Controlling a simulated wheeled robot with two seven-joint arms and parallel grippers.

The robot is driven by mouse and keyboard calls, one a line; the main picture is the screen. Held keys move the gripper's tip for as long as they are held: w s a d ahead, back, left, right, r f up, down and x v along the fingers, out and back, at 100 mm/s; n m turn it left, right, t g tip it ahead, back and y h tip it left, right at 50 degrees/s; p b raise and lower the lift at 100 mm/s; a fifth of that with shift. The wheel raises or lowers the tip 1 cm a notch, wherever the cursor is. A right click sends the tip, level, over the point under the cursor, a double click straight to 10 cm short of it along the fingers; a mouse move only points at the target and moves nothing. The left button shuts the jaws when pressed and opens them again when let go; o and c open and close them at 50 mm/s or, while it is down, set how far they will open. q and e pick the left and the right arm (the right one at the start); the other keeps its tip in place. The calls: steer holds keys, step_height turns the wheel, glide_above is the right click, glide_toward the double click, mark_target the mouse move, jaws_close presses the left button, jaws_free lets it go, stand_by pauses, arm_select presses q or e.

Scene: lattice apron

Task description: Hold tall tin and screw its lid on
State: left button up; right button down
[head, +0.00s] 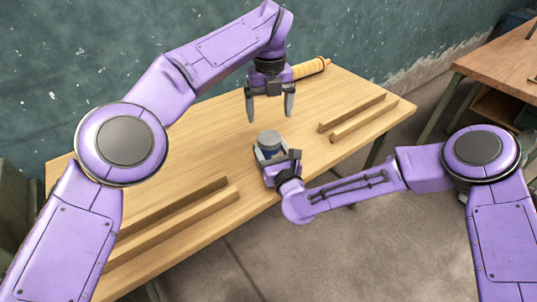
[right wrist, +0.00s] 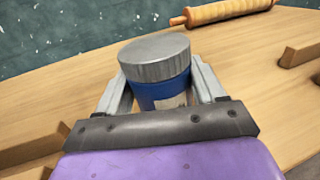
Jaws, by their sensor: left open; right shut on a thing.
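The tall tin is blue with a pale label (right wrist: 162,92) and stands upright on the wooden table. Its grey ridged lid (right wrist: 155,57) sits on top of it; I cannot tell how tightly. The lid also shows in the head view (head: 269,138). My right gripper (head: 268,154) is shut on the tin, one finger on each side of its body, below the lid. My left gripper (head: 270,112) is open and empty, pointing down above and slightly behind the tin, apart from the lid. The tin's lower part is hidden by my right gripper.
Two wooden bars (head: 358,118) lie on the table's right part, and two more (head: 175,225) lie at its front left. A rolling pin (head: 310,68) lies at the back. The table (head: 205,140) is clear left of the tin. Another table (head: 505,55) stands at right.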

mark_target(269, 137)
arm_select(q)
step_height(269, 137, down, 8)
stand_by(0.6)
steer(key=c, duration=1.1)
steer(key=o, duration=1.3)
steer(key=shift+c, duration=0.2)
step_height(269, 137, up, 12)
